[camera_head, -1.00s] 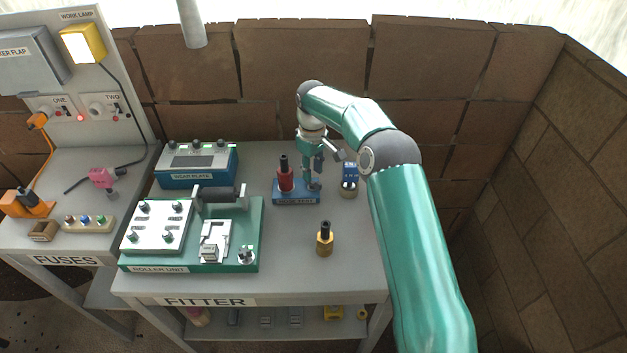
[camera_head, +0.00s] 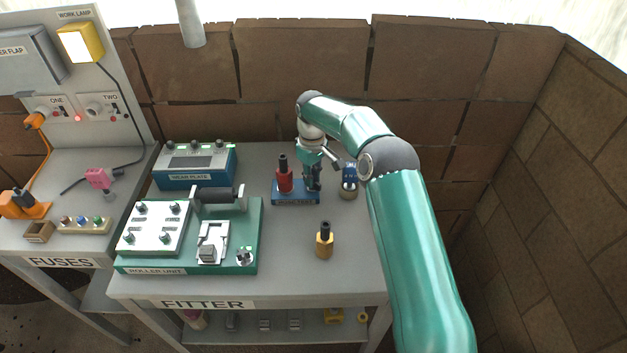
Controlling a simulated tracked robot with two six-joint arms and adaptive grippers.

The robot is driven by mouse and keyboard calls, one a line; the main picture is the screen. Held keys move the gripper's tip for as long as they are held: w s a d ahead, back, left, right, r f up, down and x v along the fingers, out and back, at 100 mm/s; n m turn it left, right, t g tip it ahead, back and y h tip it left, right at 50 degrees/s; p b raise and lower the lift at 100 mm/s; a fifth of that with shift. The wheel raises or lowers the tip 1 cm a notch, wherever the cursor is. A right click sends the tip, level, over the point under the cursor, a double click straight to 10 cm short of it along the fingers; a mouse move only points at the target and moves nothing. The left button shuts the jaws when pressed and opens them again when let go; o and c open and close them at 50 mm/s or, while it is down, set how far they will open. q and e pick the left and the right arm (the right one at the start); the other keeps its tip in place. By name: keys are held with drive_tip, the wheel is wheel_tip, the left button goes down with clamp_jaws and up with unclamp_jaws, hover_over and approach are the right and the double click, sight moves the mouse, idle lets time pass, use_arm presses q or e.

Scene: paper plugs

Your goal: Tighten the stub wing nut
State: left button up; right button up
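A small blue base (camera_head: 290,199) with a label I cannot read clearly stands on the fitter bench. A red socket-like piece with a dark top (camera_head: 284,178) stands upright on its left part. My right gripper (camera_head: 313,184) points down over the base's right end, beside the red piece. Its dark fingers are at or around a small part there. That part is mostly hidden, so I cannot make out a wing nut, nor whether the fingers are closed on it. My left gripper is out of view.
A black-topped brass piece (camera_head: 324,241) stands in front, and a blue-topped piece (camera_head: 349,180) stands right of the gripper. The green roller unit (camera_head: 190,263) and blue wear plate box (camera_head: 195,166) are at left. The bench's front right is clear.

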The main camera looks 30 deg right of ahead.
clamp_jaws()
